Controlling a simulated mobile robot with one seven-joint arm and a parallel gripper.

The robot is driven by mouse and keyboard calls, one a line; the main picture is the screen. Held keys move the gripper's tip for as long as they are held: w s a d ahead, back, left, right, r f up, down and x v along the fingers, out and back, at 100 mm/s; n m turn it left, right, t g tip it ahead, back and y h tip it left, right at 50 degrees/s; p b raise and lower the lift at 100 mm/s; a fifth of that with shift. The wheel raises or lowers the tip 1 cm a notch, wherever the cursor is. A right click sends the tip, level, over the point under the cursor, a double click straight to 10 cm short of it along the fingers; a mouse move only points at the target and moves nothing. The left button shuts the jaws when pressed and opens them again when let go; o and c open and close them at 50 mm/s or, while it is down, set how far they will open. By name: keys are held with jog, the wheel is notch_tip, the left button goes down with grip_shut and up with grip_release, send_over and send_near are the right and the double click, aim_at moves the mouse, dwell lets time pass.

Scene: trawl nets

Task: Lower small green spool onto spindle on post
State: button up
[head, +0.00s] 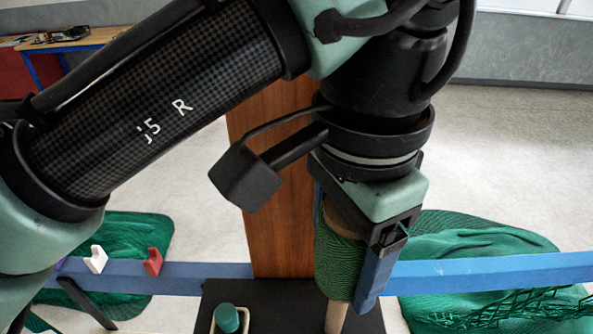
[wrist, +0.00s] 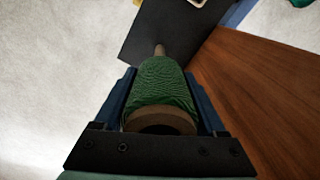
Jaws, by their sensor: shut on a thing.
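My gripper (head: 346,262) is shut on the small green spool (head: 335,258), with a blue finger on either side; the wrist view shows it between the fingers (wrist: 160,85). The spool is wound with green twine and has a pale wooden end (wrist: 160,121) facing the wrist camera. A wooden spindle (head: 337,316) shows directly below the spool, and its end also shows beyond the spool in the wrist view (wrist: 160,50). The spool appears lined up with it; I cannot tell how far the spindle goes inside. The brown wooden post (head: 275,200) stands beside the spool.
A black plate (head: 262,297) at the post's foot carries a teal cylinder (head: 227,317) in a pale holder. A blue rail (head: 480,270) runs across, with white (head: 96,260) and red (head: 153,262) hooks. Green nets (head: 470,240) lie on the floor on both sides.

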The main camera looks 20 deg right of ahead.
aim_at(332, 316)
jog(key=shift+f, duration=0.1)
jog(key=shift+f+b, duration=3.5)
jog(key=shift+f, duration=2.45)
jog(key=o, duration=1.4)
notch_tip(332, 316, up, 13)
